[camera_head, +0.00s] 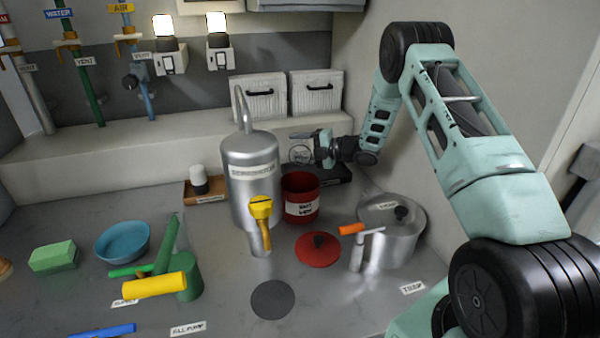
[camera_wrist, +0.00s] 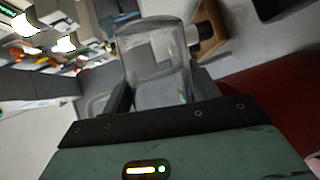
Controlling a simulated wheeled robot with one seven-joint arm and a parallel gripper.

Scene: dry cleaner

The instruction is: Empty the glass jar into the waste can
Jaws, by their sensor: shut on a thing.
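My gripper (camera_head: 318,148) is shut on a clear glass jar (camera_head: 300,153), above and a little behind the red waste can. In the wrist view the jar (camera_wrist: 150,50) lies between the two fingers (camera_wrist: 163,94). It looks tilted in the head view, but its exact angle and contents cannot be made out. The red waste can (camera_head: 301,208) stands open on the counter, with a white label on its front. A red curved surface in the wrist view (camera_wrist: 275,105) is likely the same can. A red lid with a dark knob (camera_head: 318,252) lies in front of it.
A tall metal cylinder (camera_head: 252,175) stands close left of the can. A metal pot (camera_head: 395,240) with an orange-handled tool (camera_head: 360,245) is at right. The counter around the dark disc (camera_head: 272,300) is mostly clear.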

